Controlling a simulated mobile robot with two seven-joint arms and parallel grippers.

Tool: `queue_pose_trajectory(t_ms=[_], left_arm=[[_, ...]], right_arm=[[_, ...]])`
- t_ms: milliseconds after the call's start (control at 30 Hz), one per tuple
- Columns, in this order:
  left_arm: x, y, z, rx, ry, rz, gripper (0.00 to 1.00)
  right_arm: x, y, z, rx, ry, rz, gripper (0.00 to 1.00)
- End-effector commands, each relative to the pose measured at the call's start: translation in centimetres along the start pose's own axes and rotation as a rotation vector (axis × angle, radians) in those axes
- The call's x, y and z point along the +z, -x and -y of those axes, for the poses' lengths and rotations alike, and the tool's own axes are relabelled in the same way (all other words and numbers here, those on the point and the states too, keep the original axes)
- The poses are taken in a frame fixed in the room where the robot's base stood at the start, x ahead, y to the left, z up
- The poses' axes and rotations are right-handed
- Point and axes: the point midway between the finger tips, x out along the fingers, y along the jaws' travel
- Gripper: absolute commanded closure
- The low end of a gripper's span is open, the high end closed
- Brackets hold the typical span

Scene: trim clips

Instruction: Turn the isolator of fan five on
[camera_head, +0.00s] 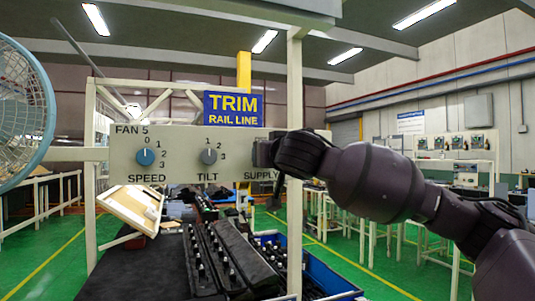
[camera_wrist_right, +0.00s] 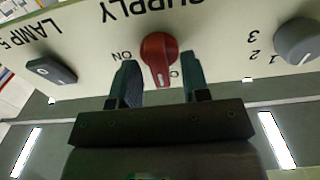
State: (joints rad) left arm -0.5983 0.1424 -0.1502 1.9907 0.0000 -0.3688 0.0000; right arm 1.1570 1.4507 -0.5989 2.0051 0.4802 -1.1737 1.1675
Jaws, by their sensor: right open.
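The fan five panel (camera_head: 184,174) is a pale board with a blue SPEED knob (camera_head: 146,157), a grey TILT knob (camera_head: 208,156) and a SUPPLY label. In the head view my right gripper (camera_head: 262,153) covers the supply isolator. The isolator (camera_wrist_right: 158,48) is a red knob in the right wrist view, which sees the panel upside down. Its handle points down in that picture, towards a partly hidden label beginning with O; ON stands at its left. My right gripper (camera_wrist_right: 158,80) is open, one finger each side of the handle, with gaps visible. My left gripper is out of view.
A dark LAMP 5 switch (camera_wrist_right: 51,70) sits left of the isolator in the wrist view. The grey TILT knob (camera_wrist_right: 298,41) is at its right. A blue fan (camera_head: 22,115) stands at the far left. A post (camera_head: 294,90) rises behind the panel. Black trays (camera_head: 240,258) lie below.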

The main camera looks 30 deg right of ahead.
Motion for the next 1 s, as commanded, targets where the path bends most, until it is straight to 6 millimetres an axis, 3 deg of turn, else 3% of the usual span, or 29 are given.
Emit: queue_pose_trajectory(t_ms=[233,500,1000], left_arm=[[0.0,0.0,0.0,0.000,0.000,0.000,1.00],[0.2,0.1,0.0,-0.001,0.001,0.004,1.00],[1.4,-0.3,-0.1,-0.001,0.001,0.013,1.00]], right_arm=[[0.0,-0.1,0.0,0.000,0.000,0.000,0.57],[0.0,0.0,0.0,0.000,0.000,0.000,0.99],[0.4,-0.1,0.0,0.000,-0.110,0.004,1.00]])
